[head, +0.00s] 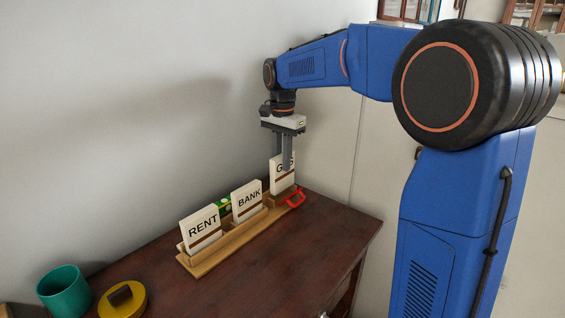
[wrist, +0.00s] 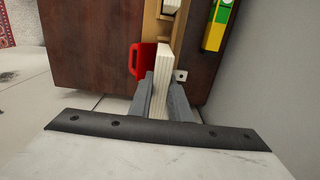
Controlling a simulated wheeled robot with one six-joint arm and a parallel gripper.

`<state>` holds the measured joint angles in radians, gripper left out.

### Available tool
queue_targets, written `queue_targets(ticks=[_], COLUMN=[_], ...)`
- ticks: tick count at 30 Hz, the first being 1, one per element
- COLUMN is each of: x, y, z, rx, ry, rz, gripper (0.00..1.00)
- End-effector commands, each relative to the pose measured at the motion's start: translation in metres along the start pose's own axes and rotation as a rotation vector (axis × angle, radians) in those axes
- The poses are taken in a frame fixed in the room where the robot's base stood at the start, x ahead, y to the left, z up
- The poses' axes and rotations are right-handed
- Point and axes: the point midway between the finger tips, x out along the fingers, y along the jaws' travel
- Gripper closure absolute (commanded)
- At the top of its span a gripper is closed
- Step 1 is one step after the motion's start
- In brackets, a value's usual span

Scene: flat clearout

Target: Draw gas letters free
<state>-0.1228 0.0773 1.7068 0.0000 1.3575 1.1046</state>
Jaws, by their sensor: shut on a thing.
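The gas letters (head: 278,184) are a white bundle with a brown band, in the right-hand slot of a wooden rack (head: 203,263) on the dark table. Part of the word on them is hidden by a finger. My gripper (head: 281,165) points down and is shut on the bundle. In the wrist view the bundle's pale edge (wrist: 163,75) stands between the two fingers (wrist: 160,93). I cannot tell whether its lower end is still inside the slot. The bank letters (head: 247,201) and rent letters (head: 201,231) stand upright in the rack.
A red handled object (head: 296,198) sits beside the rack's right end, close to the gas letters. A green and yellow object (head: 224,205) is behind the rack by the wall. The table front is clear.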

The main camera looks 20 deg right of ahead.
Motion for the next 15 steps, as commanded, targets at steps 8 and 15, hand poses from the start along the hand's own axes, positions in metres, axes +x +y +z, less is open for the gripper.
queue_targets(ticks=[8, 15], x=[-0.001, -0.0074], y=[0.0, -0.0003], z=[0.0, -0.0002], rx=[0.0, 0.0], ry=[0.0, 0.001], rz=[0.0, -0.001], gripper=[1.0, 1.0])
